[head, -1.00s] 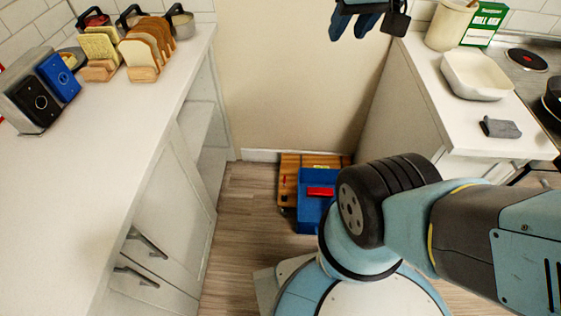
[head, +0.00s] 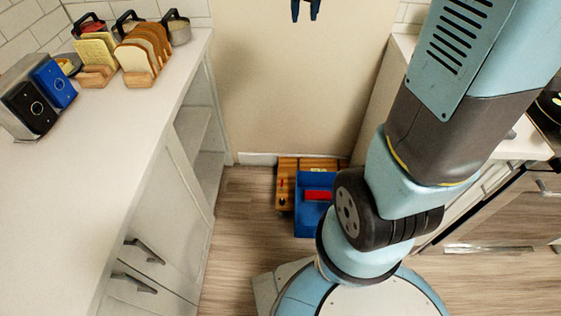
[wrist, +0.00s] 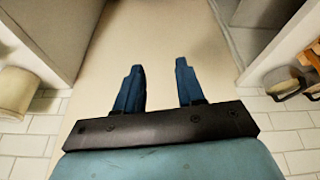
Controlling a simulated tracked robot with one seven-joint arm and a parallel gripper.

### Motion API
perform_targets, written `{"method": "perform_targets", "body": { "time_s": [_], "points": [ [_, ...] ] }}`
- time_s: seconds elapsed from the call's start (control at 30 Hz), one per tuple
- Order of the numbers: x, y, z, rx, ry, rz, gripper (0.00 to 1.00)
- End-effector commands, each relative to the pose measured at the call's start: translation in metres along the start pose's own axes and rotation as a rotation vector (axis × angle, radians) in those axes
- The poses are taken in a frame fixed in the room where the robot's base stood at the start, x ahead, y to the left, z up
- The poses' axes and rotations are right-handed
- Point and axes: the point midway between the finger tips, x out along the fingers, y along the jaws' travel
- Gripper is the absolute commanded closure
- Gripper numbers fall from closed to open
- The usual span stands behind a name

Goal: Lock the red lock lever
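A wooden unit (head: 287,164) with a blue box (head: 313,222) stands low on the floor, by the back wall. A red block (head: 318,195) shows on the blue box. A small thin red piece (head: 282,184) shows on the wooden unit's left side; it could be the lock lever, but it is too small to tell its position. My gripper (head: 306,10) is at the top edge of the head view, high above and apart from the unit. In the wrist view my gripper (wrist: 158,66) is open and empty, facing a plain wall.
A white counter (head: 110,150) on the left holds a toaster (head: 40,95) and bread racks (head: 140,60). Cabinets with an oven (head: 510,205) stand on the right. The wooden floor (head: 240,205) between them is partly clear. My arm covers much of the right side.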

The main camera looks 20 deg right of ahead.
Motion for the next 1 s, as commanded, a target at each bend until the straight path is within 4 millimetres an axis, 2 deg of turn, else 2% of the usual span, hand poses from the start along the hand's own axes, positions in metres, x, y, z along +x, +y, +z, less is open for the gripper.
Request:
{"method": "perform_targets", "body": {
  "time_s": [0.03,0.2,0.37,0.5,0.77,1.0],
  "points": [
    [0.017,-0.002,-0.01,0.003,-0.015,0.004,0.62],
    [0.068,-0.007,-0.039,0.018,-0.041,0.015,0.62],
    [0.121,-0.012,-0.061,0.03,-0.065,0.023,0.62],
    [0.171,-0.017,-0.075,0.041,-0.088,0.028,0.62],
    [0.271,-0.026,-0.087,0.061,-0.129,0.033,0.62],
    [0.369,-0.035,-0.081,0.081,-0.169,0.033,0.62]
  ]
}}
